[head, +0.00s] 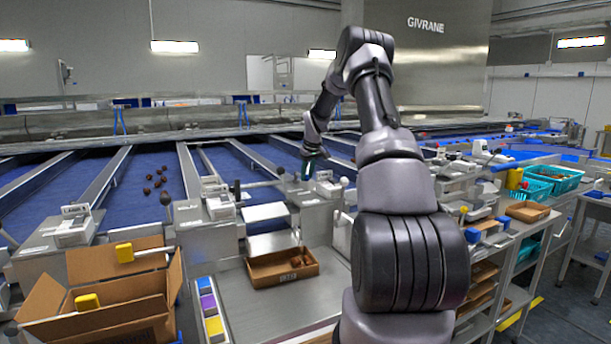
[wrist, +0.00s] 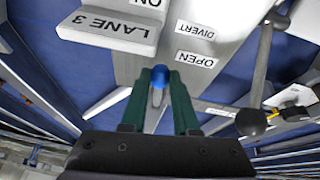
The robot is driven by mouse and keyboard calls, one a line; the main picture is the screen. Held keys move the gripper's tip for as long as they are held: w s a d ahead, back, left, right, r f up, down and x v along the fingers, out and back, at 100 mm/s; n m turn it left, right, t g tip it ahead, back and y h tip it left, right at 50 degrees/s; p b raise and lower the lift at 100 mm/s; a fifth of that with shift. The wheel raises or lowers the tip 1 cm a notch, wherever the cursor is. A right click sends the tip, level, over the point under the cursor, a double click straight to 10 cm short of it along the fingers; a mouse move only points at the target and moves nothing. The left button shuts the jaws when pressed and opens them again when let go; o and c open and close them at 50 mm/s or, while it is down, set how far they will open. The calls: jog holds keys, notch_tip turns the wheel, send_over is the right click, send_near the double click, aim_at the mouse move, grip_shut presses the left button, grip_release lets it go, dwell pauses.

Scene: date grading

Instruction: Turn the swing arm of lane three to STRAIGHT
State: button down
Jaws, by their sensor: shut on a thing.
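My gripper (wrist: 160,88) has its green fingers shut on a blue ball knob (wrist: 160,76) beside the sign LANE 3 (wrist: 108,28). In the head view my gripper (head: 309,176) is over the metal control housing (head: 318,212), and the blue knob cannot be made out there. Labels reading OPEN (wrist: 197,60) and DIVERT (wrist: 196,30) are on the housing, upside down in the wrist view. A metal rod with a black knob (wrist: 250,122) stands to the right of my fingers. No label reading STRAIGHT can be read, so the swing arm's setting cannot be told.
Blue sorting lanes (head: 150,185) with metal dividers lie behind. Another control box (head: 218,202) and black-knobbed levers (head: 237,187) are to the left.

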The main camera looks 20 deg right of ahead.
jog(key=d+n, duration=0.1)
jog(key=n, duration=0.1)
jog(key=d+n+y, duration=0.1)
jog(key=shift+w+d, duration=0.25)
jog(key=shift+d, duration=0.05)
jog(key=shift+w+d+n+g+y, duration=0.15)
jog(key=shift+w+d+n+y, duration=0.35)
jog(key=shift+n, duration=0.45)
jog(key=shift+w+d+n+g+y, duration=0.15)
jog(key=shift+w+d+n+y, duration=0.15)
jog(key=shift+d+n, duration=0.55)
jog(key=c, duration=0.7)
grip_release()
jog(key=shift+o, duration=0.2)
jog(key=shift+a, duration=0.1)
jog(key=v, duration=1)
jog(key=shift+r, duration=0.35)
